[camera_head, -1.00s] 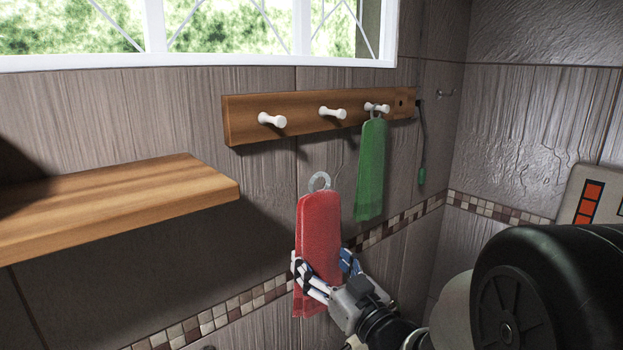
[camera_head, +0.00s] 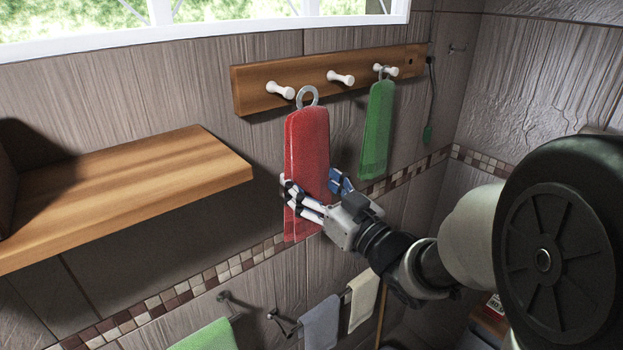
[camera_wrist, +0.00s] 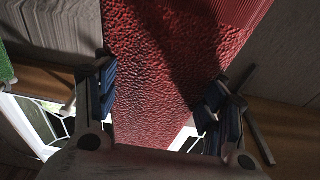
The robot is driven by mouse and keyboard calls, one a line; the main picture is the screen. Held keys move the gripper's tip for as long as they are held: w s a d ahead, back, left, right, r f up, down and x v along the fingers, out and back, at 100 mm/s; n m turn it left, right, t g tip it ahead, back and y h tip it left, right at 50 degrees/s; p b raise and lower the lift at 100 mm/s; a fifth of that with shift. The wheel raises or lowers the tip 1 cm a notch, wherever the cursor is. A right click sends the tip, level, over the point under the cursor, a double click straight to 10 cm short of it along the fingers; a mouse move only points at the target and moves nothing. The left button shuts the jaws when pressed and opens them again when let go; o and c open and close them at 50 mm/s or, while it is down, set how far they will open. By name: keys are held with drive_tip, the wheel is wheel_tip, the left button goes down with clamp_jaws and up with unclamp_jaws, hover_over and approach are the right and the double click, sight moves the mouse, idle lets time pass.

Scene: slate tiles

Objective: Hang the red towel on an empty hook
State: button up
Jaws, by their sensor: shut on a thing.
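The red towel (camera_head: 307,150) hangs upright in my gripper (camera_head: 312,190), with a pale ring (camera_head: 308,96) at its top. My gripper is shut on the towel's lower half, with fingers at both sides. The ring appears just below and between the left peg (camera_head: 281,90) and the middle peg (camera_head: 341,77); I cannot tell how far it is from the wall. Both those white pegs are empty. The right peg (camera_head: 386,71) holds a green towel (camera_head: 377,128). In the wrist view, the red towel (camera_wrist: 165,75) fills the space between the fingers.
The wooden peg board (camera_head: 250,92) is on the tiled wall under a window. A wooden shelf (camera_head: 150,180) juts out at left. Below are a light green towel (camera_head: 205,336), a grey towel (camera_head: 320,325) and a cream towel (camera_head: 363,298).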

drive_tip(key=w+a+f, duration=0.1)
drive_tip(key=w+a, duration=0.3)
drive_tip(key=w, duration=0.2)
drive_tip(key=shift+w+a, duration=0.2)
drive_tip(key=shift+w, duration=0.05)
idle(0.6)
drive_tip(key=shift+r, duration=0.1)
idle(0.6)
drive_tip(key=o, duration=1.2)
